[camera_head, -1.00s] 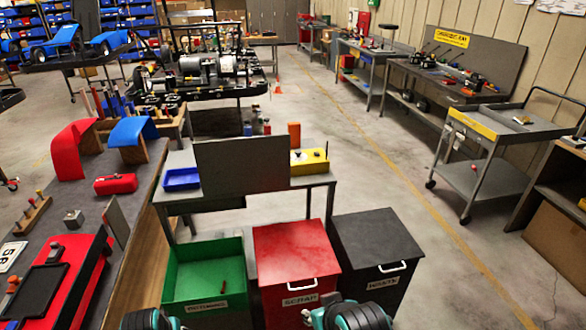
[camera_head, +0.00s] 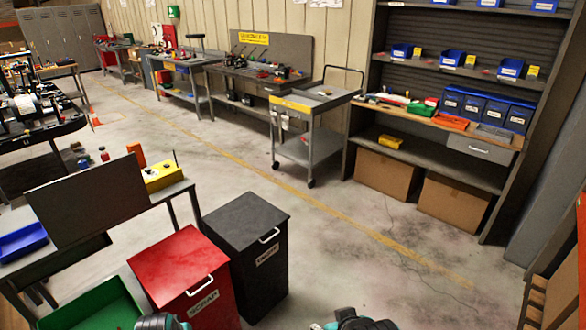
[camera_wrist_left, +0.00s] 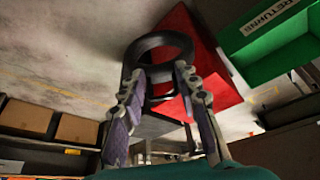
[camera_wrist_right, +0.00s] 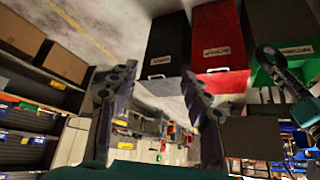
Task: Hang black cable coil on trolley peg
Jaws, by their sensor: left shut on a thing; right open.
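The black cable coil (camera_wrist_left: 160,48) is a dark ring between the fingertips of my left gripper (camera_wrist_left: 160,75) in the left wrist view. The left gripper is shut on its lower side. In the right wrist view the coil (camera_wrist_right: 268,60) also shows at the right. My right gripper (camera_wrist_right: 155,78) is open and empty. In the head view only the tops of both grippers show at the bottom edge. The grey trolley (camera_head: 312,148), with a yellow front strip and raised handle, stands beyond open floor near the wall. I cannot make out its peg.
A red scrap bin (camera_head: 185,270), a dark bin (camera_head: 245,230) and a green returns bin (camera_head: 100,308) stand close in front, left of centre. A tall shelf (camera_head: 455,165) with blue bins stands at the right. Floor (camera_head: 365,260) between bins and trolley is clear.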

